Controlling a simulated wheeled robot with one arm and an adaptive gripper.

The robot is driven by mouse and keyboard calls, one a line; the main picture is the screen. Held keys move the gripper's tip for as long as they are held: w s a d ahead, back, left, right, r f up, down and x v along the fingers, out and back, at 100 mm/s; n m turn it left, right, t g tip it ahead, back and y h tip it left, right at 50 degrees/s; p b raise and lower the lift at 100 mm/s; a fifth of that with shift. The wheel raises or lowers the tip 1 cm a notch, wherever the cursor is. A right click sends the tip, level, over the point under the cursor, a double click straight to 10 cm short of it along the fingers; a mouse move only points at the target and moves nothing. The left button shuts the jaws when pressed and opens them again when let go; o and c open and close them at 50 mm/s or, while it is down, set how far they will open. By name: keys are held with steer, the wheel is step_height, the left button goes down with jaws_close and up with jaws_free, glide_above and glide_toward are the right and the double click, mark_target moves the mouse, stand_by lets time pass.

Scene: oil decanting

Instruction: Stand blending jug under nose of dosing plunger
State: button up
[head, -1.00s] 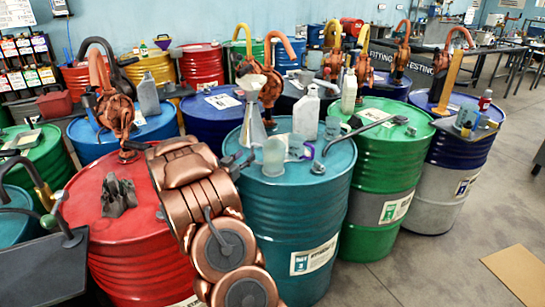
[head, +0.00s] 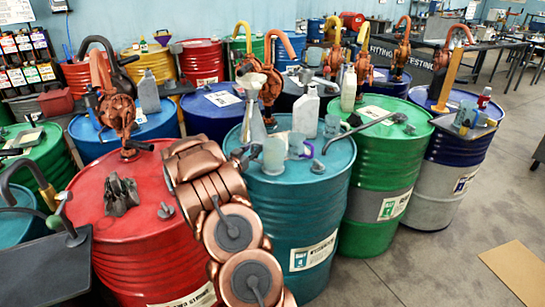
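A pale translucent jug (head: 274,156) stands upright near the front of the teal drum (head: 303,212). My copper arm comes up from the bottom and bends over the drum's left edge. My gripper (head: 248,158) is beside the pale jug's left side. Its fingers are small and partly hidden, so contact and opening are unclear.
The red drum (head: 82,215) is left, with dark grey pieces (head: 121,194). The green drum (head: 376,185) is close on the right. Floor is open at far right.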

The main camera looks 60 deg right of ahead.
jaws_close()
steer(key=shift+r, duration=0.1)
stand_by(0.6)
